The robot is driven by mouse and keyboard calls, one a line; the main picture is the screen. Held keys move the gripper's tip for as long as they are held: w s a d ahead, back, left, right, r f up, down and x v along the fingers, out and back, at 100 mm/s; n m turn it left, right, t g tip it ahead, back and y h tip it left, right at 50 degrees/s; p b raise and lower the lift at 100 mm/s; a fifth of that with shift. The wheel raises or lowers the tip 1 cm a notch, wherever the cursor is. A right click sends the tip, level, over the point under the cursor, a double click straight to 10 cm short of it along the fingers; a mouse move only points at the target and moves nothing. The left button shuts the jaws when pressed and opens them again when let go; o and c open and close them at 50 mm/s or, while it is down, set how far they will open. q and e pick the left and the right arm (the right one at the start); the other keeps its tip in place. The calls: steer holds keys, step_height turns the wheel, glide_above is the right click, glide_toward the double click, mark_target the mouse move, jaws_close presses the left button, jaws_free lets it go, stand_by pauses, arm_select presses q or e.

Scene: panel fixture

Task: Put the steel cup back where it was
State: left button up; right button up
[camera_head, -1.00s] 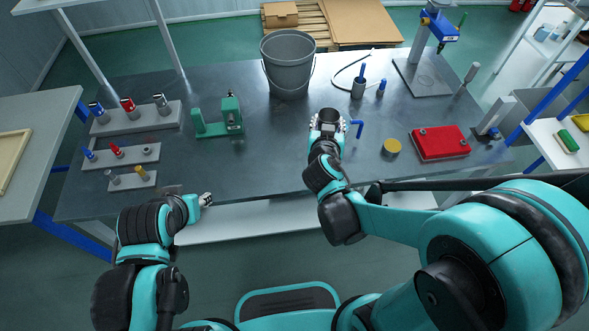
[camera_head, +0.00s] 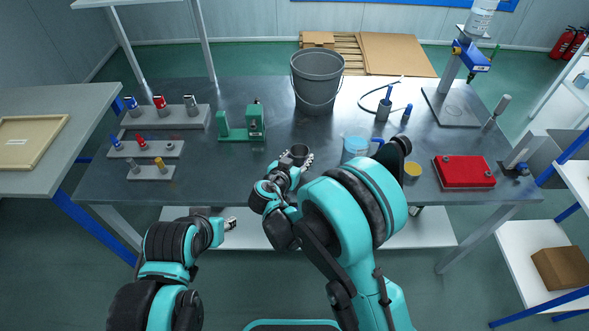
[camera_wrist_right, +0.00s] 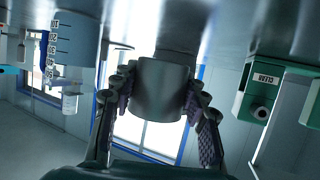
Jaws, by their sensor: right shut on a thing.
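The steel cup (camera_head: 300,150) is a small grey metal cylinder over the front middle of the table in the head view. It also shows in the right wrist view (camera_wrist_right: 163,88), between the two fingers. My right gripper (camera_head: 298,158) is shut on it, with fingers on both sides of its wall. I cannot tell whether the cup's base touches the table. My left gripper (camera_head: 230,224) is low at the table's front edge, away from the cup; its finger opening is too small to make out.
A clear beaker with a blue handle (camera_head: 355,146) stands right of the cup, partly behind my right arm. A green fixture (camera_head: 242,126) is to the left and a grey bucket (camera_head: 316,80) behind. Stepped holders (camera_head: 165,120) are far left. A red box (camera_head: 464,172) is right.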

steer(key=shift+w+a+f, duration=0.55)
steer(key=shift+w+a, duration=0.05)
steer(key=shift+a, duration=0.1)
steer(key=shift+f+b, duration=0.25)
steer(key=shift+b, duration=0.1)
step_height(320, 180, down, 4)
steer(key=shift+r+b, duration=0.15)
steer(key=shift+b, duration=0.85)
steer(key=shift+r, duration=0.1)
steer(key=o, duration=1.2)
